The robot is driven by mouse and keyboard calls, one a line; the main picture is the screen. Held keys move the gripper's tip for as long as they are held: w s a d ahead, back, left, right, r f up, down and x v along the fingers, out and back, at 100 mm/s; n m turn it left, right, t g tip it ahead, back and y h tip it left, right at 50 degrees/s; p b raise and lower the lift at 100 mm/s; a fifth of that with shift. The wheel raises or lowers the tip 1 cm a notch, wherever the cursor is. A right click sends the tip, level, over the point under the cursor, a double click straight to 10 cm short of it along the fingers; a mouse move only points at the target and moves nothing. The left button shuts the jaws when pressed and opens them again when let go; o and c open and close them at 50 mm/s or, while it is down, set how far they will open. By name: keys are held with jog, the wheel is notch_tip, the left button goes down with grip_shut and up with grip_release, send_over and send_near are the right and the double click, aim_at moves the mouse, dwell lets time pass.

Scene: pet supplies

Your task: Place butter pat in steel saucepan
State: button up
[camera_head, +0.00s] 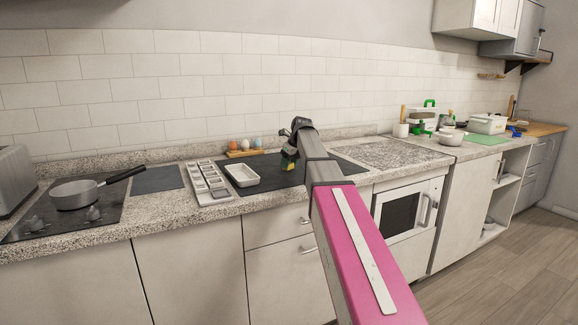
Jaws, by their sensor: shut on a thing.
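The steel saucepan (74,196) stands upright on the black hob at the far left, its dark handle pointing right and up. My gripper (289,161) is over the dark mat on the middle of the counter, well to the right of the saucepan. It points down and is shut on a small yellow piece (290,167), which looks like the butter pat. Dark gripper parts cover some of it, and I cannot tell whether it touches the mat.
A white tray (242,182) and a compartment tray (205,190) lie left of my gripper. Eggs in a wooden holder (244,152) stand behind. A dark board (156,178) lies between hob and trays. A toaster (14,180) is at the left edge. Bowls and containers fill the right counter.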

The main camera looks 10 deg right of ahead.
jog(key=r, duration=0.4)
jog(key=shift+s+a, duration=0.15)
jog(key=shift+a, duration=0.15)
jog(key=s+a+r, duration=0.6)
jog(key=a, duration=0.3)
jog(key=shift+a+r, duration=0.15)
jog(key=shift+a, duration=0.05)
